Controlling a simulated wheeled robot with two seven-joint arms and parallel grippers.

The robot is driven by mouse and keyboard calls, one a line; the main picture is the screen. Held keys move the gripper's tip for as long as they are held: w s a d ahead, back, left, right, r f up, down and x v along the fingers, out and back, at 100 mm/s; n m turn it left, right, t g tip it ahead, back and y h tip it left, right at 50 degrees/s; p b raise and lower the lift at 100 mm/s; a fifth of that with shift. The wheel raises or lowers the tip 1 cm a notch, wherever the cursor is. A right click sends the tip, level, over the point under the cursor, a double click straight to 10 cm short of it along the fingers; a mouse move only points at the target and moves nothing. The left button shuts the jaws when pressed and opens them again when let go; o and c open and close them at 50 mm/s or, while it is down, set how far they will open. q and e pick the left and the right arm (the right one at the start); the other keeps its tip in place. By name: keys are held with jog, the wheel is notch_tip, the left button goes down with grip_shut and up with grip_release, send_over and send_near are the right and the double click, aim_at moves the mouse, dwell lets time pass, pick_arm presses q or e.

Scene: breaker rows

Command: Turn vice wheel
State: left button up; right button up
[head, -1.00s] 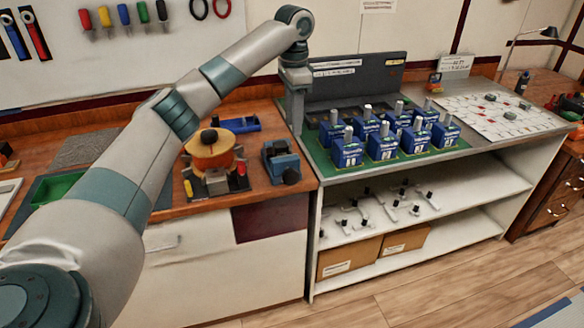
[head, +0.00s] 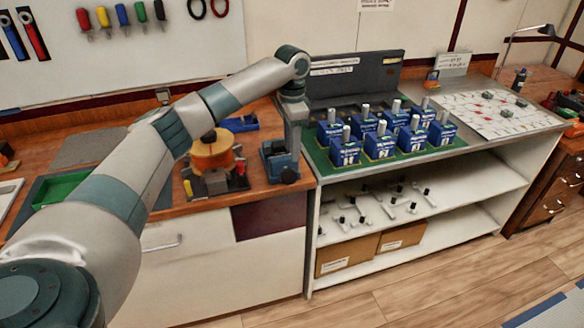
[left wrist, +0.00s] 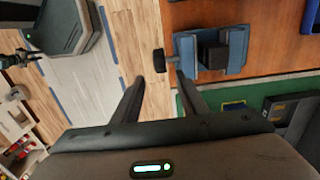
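The blue vice (head: 275,158) sits on the wooden bench near its right end. Its dark wheel (head: 290,175) is on the front side. My left gripper (head: 293,148) hangs pointing down beside the vice, at its right in the head view. In the left wrist view, the left gripper (left wrist: 160,79) is open with empty space between its fingers. The black vice wheel (left wrist: 159,61) lies just past the fingertips, roughly centred between them, and the vice body (left wrist: 235,48) is to its right. I cannot tell whether a finger touches the wheel. My right gripper is not in view.
A spool of orange wire (head: 212,155) on a stand is left of the vice. A blue tray (head: 240,124) is behind. The green mat (head: 318,158) with several blue breakers (head: 380,144) is close on the right. The floor (head: 400,300) in front is clear.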

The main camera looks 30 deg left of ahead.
aim_at(292, 170)
pick_arm(q)
notch_tip(292, 170, down, 8)
jog(key=shift+f+p, duration=0.1)
jog(key=shift+p, duration=0.9)
jog(key=shift+f, duration=0.5)
jog(key=shift+c, duration=0.3)
grip_shut()
